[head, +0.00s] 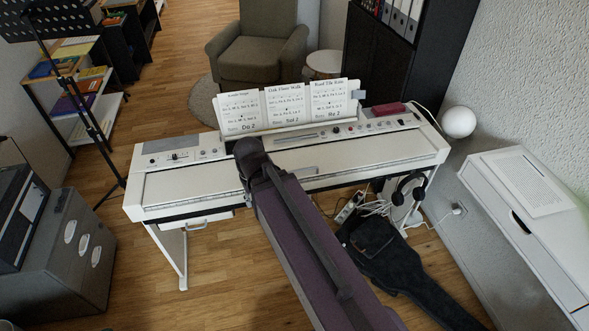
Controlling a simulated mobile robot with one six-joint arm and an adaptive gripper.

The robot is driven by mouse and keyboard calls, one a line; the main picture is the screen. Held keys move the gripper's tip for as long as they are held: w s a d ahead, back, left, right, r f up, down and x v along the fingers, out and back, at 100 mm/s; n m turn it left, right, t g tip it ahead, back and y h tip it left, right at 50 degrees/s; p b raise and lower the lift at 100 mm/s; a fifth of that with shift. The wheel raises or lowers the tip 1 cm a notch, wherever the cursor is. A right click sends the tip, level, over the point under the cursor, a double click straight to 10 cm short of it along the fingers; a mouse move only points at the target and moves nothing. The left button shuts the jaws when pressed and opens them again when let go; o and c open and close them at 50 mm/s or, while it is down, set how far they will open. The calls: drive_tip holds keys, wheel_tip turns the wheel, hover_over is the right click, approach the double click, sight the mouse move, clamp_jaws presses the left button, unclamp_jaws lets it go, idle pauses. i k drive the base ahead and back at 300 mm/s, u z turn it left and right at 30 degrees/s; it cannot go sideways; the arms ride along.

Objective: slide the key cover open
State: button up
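The white digital piano (134,200) stands across the middle of the head view. Its key cover (200,183) is a long pale panel along the front, and no keys show, so it looks closed. A light handle-like bar (305,171) shows at the cover's front edge, just right of my arm. My arm reaches up from the bottom right to the piano. My gripper (247,150) is at the arm's far end, over the left-middle part of the cover. Its fingers are not clear, and I cannot tell whether it touches the cover.
Sheet music (285,105) stands on the piano's top, with a red box (389,109) to its right. Headphones (410,187) hang below the right end. A black gig bag (385,255) lies on the floor. A white cabinet (530,225) is at right, grey drawers (75,250) at left.

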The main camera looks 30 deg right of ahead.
sight(216, 178)
drive_tip(key=u, duration=0.15)
drive_tip(key=k, duration=0.85)
drive_tip(key=z, duration=0.65)
drive_tip(key=i, duration=0.5)
drive_tip(key=u, duration=0.1)
